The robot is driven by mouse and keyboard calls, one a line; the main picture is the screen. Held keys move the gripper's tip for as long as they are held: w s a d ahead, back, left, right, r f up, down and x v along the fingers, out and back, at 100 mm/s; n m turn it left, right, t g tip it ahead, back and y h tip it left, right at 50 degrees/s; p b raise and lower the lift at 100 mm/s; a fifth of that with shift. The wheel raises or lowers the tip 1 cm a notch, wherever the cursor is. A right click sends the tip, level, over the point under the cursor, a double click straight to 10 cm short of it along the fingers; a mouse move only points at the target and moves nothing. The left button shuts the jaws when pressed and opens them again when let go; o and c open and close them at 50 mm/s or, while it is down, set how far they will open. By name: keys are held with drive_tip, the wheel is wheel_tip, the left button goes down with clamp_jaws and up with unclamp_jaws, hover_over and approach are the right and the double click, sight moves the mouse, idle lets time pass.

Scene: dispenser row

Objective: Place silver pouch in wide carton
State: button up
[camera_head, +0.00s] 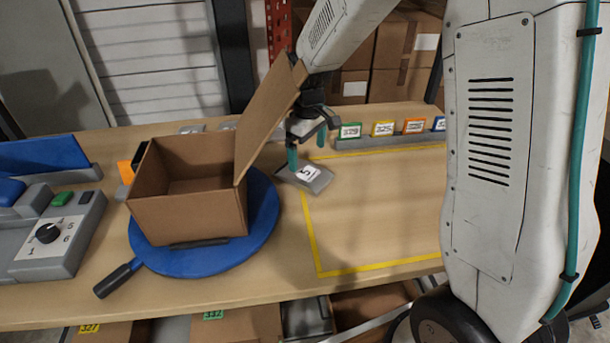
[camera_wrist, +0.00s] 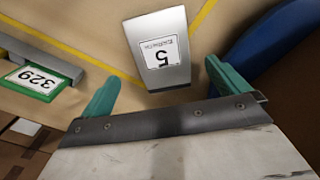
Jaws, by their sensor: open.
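The wide carton (camera_head: 190,213) stands open on a blue round turntable (camera_head: 262,220), left of the pouch. One tall flap (camera_head: 268,118) stands up on the carton's right side, close to my gripper. The carton's floor is partly hidden.
A row of coloured number tags (camera_head: 383,129) lines the table's back edge, with a green 329 tag (camera_wrist: 33,82) in the wrist view. A dial box (camera_head: 48,240) sits at left. The turntable's black handle (camera_head: 117,281) points to the front.

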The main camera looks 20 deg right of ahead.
sight(308, 173)
wheel_tip(308, 173, down, 7)
drive_tip(key=shift+s+r, duration=0.15)
drive_tip(key=c, duration=1)
drive_tip(key=shift+r, duration=0.1)
